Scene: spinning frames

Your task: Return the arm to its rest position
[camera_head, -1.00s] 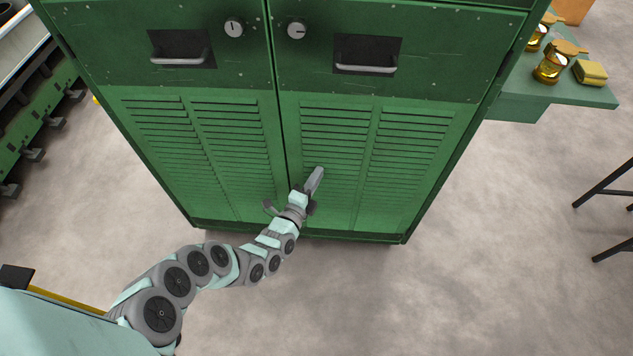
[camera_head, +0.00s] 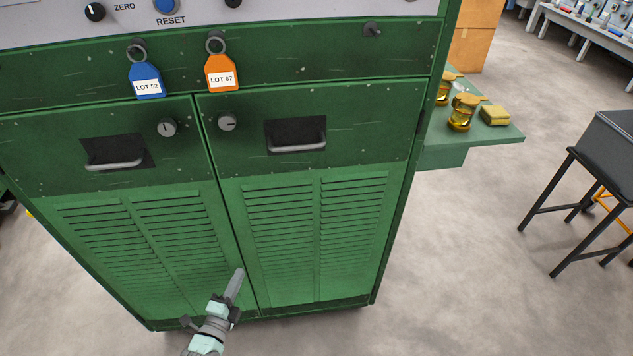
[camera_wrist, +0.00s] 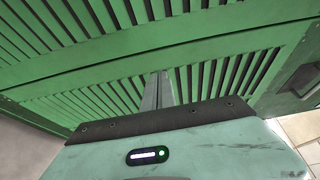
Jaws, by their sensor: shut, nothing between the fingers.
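My gripper (camera_head: 236,280) is at the bottom of the head view, in front of the lower louvred doors of the green cabinet (camera_head: 225,188). Its fingers are together, point up toward the cabinet, and hold nothing. In the wrist view the shut fingers (camera_wrist: 158,90) point at the louvred doors (camera_wrist: 215,80). I cannot tell the exact gap between fingertips and door. Most of my arm is below the edge of the head view.
Blue (camera_head: 147,82) and orange (camera_head: 222,74) lot tags hang on the cabinet's upper front. Two recessed handles (camera_head: 296,146) and two round knobs sit below. A green side shelf (camera_head: 475,148) holds brass items and a sponge. Floor between is clear.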

